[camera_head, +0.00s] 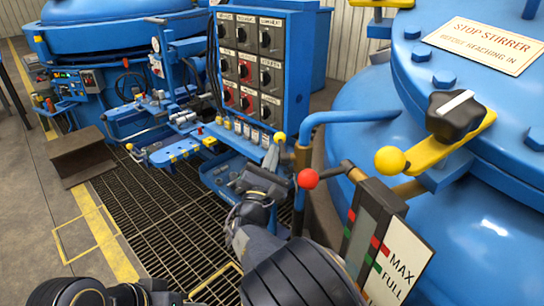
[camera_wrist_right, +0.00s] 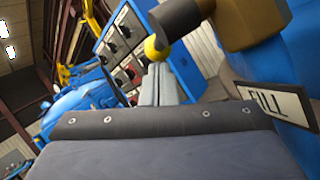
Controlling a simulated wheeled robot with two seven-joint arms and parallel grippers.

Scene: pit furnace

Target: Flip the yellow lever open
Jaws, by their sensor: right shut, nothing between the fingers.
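A yellow lever (camera_head: 455,148) with a yellow ball knob (camera_head: 390,160) is fixed to the side of the large blue vessel at right. A smaller yellow ball (camera_head: 279,137) stands farther back, below the control panel. My right gripper (camera_head: 271,158) reaches up from the bottom centre, its slim grey fingers shut and empty, left of the large yellow knob and apart from it. In the right wrist view, the closed fingers (camera_wrist_right: 160,72) point at a yellow ball (camera_wrist_right: 154,47); I cannot tell whether they touch it. My left gripper is not in view.
A red ball handle (camera_head: 308,179) and a level gauge marked MAX and FULL (camera_head: 397,262) stand close right of my right gripper. A blue pipe (camera_head: 350,117) curves behind them. The control panel (camera_head: 250,65) stands behind. Floor grating (camera_head: 165,215) lies at left.

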